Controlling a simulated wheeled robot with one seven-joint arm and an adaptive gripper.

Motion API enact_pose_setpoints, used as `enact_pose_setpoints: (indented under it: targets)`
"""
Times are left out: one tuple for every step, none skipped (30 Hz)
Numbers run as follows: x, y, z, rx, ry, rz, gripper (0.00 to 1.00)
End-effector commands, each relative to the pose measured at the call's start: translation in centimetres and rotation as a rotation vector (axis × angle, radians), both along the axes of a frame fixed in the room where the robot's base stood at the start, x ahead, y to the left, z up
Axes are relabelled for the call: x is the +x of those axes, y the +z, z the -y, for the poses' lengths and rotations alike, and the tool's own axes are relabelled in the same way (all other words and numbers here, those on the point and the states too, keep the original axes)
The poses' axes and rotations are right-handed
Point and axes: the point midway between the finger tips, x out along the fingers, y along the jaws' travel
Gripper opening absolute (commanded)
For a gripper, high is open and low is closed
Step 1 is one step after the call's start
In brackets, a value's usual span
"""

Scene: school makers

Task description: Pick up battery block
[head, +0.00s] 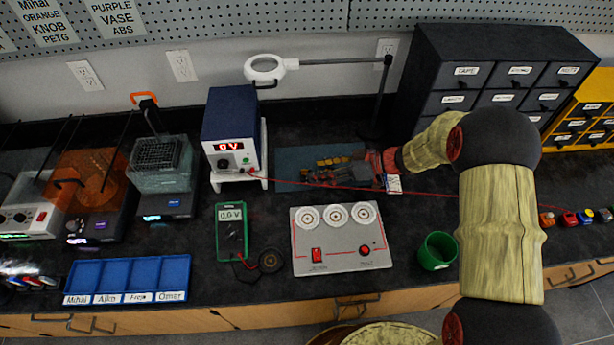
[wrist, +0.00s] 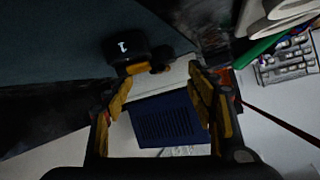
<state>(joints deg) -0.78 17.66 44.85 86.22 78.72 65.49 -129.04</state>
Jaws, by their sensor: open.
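A small pale block with a row of round cell-like ends, which looks like the battery block (wrist: 288,66), is at the right edge of the wrist view, outside my fingers. In the head view a small white block (head: 394,184) sits just below my wrist; I cannot tell whether it is the same thing. My gripper (head: 318,164) reaches left, low over the dark blue mat (head: 292,158). In the wrist view my gripper (wrist: 161,72) has its yellow-padded fingers spread, with nothing held between them.
The blue power supply (head: 231,125) stands left of my gripper. A red lead (head: 440,191) crosses the bench. A grey panel (head: 340,240), a green multimeter (head: 231,231) and a green cup (head: 437,251) are in front. A black drawer cabinet (head: 495,75) stands behind right.

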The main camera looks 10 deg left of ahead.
Motion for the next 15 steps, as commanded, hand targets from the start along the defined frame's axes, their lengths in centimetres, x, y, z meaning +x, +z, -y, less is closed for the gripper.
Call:
enact_pose_setpoints:
  targets:
    - [-0.1, -0.6, -0.8, -0.001, 0.004, -0.002, 0.56]
    - [-0.1, -0.8, -1.2, -0.001, 0.003, -0.002, 0.56]
    - [0.0, -1.1, -1.7, -0.001, 0.003, -0.002, 0.56]
    - [0.0, -1.3, -2.1, -0.001, 0.003, -0.002, 0.56]
    - [0.0, -1.4, -2.4, -0.001, 0.003, 0.000, 0.56]
    - [0.1, -1.5, -2.7, -0.001, 0.003, 0.000, 0.56]
    - [0.1, -1.6, -2.9, 0.000, 0.002, 0.000, 0.56]
    - [0.1, -1.6, -3.0, -0.001, 0.001, -0.001, 0.56]
    - [0.1, -1.6, -3.0, -0.001, 0.001, -0.001, 0.56]
    - [0.1, -1.5, -3.0, -0.001, 0.000, 0.000, 0.56]
    - [0.1, -1.5, -3.0, -0.001, 0.000, 0.000, 0.56]
    - [0.1, -1.5, -3.0, -0.001, 0.000, 0.000, 0.56]
    - [0.1, -1.5, -3.0, -0.001, 0.000, 0.000, 0.56]
    - [0.1, -1.5, -3.0, -0.001, 0.000, 0.000, 0.56]
    - [0.1, -1.5, -3.0, -0.001, 0.000, 0.000, 0.53]
